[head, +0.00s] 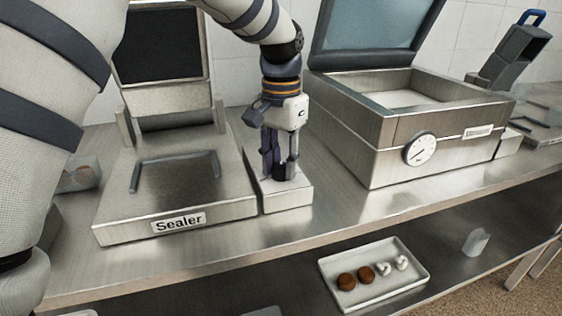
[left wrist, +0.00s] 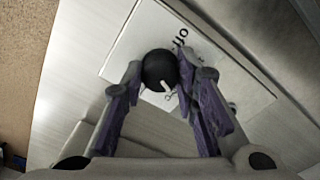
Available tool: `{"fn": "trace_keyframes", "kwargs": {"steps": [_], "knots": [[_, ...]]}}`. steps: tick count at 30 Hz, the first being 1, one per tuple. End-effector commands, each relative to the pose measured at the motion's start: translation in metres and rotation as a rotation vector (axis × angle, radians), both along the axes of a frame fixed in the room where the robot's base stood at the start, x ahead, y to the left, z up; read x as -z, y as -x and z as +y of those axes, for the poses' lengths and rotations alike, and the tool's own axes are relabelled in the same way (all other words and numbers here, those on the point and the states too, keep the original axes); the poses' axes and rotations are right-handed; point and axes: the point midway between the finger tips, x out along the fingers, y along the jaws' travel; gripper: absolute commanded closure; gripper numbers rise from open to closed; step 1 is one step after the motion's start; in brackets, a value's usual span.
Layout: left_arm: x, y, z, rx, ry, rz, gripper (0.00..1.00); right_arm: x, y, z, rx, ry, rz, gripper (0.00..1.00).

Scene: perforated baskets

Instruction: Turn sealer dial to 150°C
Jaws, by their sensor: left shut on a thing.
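The sealer (head: 150,205) stands on the steel counter at the left of the head view, with its label on the front. Its dial box (head: 290,196) is at its right side. My left gripper (head: 279,172) points down over this box. In the left wrist view the black round dial (left wrist: 159,70) with a pale pointer sits between the fingertips of my left gripper (left wrist: 160,75), which is shut on it. Part of an "off" mark shows beside the dial. Other markings are mostly hidden, so I cannot read the setting. My right gripper is not in view.
An open steel machine with a round gauge (head: 420,149) stands close on the right of the dial box. A white tray (head: 375,276) with brown and white pieces lies on the lower shelf. The counter's front strip (head: 330,214) is clear.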

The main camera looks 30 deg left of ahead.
Motion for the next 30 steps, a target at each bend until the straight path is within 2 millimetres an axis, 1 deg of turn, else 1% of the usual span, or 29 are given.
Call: {"fn": "trace_keyframes", "kwargs": {"steps": [10,26,27,29,30], "knots": [[0.0007,0.0004,0.0002,0.126,0.001,0.002,1.0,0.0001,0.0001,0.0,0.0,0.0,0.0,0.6],[0.0007,0.0003,0.0,0.149,0.001,0.002,1.0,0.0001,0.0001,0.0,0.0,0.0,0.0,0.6],[0.0007,0.0003,0.0,0.149,0.001,0.002,0.7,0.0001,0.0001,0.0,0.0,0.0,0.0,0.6],[0.0007,0.0002,0.0,0.149,0.001,0.002,0.57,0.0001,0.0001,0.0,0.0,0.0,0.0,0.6],[0.0006,0.0002,0.0,0.149,0.001,0.001,0.52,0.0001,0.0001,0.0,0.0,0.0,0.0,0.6]]}}
